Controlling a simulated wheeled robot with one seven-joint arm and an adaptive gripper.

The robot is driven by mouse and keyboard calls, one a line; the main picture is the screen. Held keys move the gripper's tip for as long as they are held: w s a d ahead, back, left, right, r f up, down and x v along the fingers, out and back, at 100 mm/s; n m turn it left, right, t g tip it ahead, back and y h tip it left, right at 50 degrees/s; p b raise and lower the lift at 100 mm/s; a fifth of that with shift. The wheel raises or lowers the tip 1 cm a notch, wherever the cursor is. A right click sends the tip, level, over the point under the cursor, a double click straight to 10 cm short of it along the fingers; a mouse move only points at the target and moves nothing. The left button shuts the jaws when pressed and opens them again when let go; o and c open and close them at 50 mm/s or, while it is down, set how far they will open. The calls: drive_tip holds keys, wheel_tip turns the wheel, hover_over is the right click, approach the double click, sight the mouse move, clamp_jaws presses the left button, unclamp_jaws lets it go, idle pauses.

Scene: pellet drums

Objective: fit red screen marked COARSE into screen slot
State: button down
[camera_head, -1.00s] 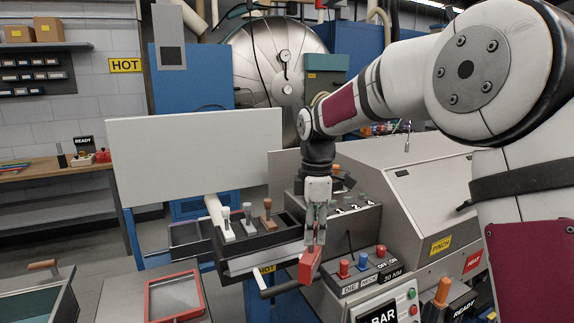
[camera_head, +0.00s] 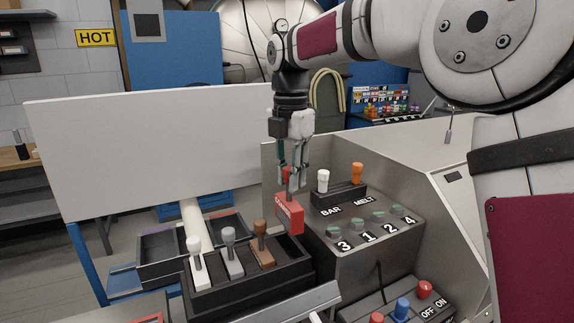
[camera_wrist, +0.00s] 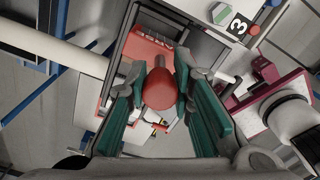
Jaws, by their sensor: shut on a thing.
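My gripper (camera_head: 290,180) is shut on the red handle of a red block-like piece (camera_head: 290,216), the red screen. White lettering on its face is tilted and too small to read surely. In the wrist view the rounded red knob (camera_wrist: 159,90) sits between the green finger pads, with the red body (camera_wrist: 150,48) beyond it. The piece hangs upright above the right end of a black rack (camera_head: 250,284). A dark opening (camera_head: 290,247) shows there, just below the piece. I cannot tell whether they touch.
White, grey and brown handled pieces (camera_head: 263,250) stand in the rack to the left. A metal console (camera_head: 370,215) with BAR and MELT levers and numbered knobs is close on the right. A large pale panel (camera_head: 150,150) stands behind. Red and blue buttons (camera_head: 402,307) are at front right.

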sight(290, 195)
drive_tip(key=shift+w+r, duration=0.15)
drive_tip(key=shift+w, duration=0.35)
drive_tip(key=shift+d+f, duration=0.1)
drive_tip(key=shift+f, duration=0.1)
drive_tip(key=shift+f+b, duration=0.35)
drive_tip(key=shift+f, duration=5.3)
drive_tip(key=c, duration=1.3)
unclamp_jaws()
wheel_tip(290, 195, up, 12)
drive_tip(key=shift+f, duration=0.1)
